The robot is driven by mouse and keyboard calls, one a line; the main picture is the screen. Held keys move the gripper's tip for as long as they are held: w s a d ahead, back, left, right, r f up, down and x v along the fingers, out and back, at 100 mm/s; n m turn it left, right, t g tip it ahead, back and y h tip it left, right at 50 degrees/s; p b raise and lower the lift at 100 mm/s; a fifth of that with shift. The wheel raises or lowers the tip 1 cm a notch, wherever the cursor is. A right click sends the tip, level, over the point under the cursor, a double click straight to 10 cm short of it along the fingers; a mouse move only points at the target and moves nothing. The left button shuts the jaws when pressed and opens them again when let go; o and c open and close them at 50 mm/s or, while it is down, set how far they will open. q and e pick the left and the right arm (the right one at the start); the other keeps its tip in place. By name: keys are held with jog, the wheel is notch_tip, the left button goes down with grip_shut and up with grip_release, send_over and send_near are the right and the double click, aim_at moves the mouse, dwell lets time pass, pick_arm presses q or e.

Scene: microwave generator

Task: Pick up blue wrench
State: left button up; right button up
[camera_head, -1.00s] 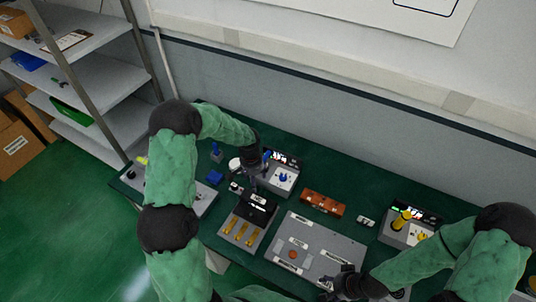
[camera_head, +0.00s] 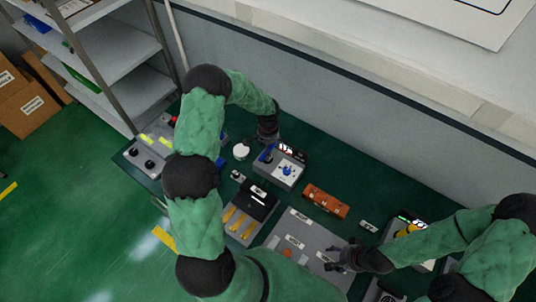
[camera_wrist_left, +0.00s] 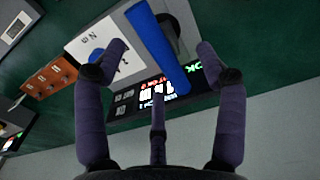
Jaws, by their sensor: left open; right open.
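A blue bar (camera_wrist_left: 160,48), which looks like the handle of the blue wrench, lies between the fingers of my left gripper (camera_wrist_left: 158,62) in the left wrist view. The fingers are open, one on each side of it; I cannot tell whether they touch it. In the head view a blue piece (camera_head: 265,156) shows just below my left gripper (camera_head: 268,138), at the left side of a grey device with a screen (camera_head: 288,179). My right gripper (camera_head: 337,261) is open and empty over a grey panel (camera_head: 305,240).
A brown-orange block (camera_head: 325,202) sits right of the device. A black-and-grey box with yellow switches (camera_head: 240,222) stands in front. A white round object (camera_head: 241,152) is close left of my left gripper. The wall (camera_head: 330,95) runs behind the green table.

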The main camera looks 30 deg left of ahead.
pick_arm(q)
jog(key=shift+w+d+f+p, duration=0.1)
jog(key=shift+f+p, duration=0.25)
jog(key=shift+f, duration=1)
jog(key=shift+d+f+p, duration=0.1)
jog(key=shift+f+p, duration=0.25)
jog(key=shift+f, duration=0.95)
grip_shut()
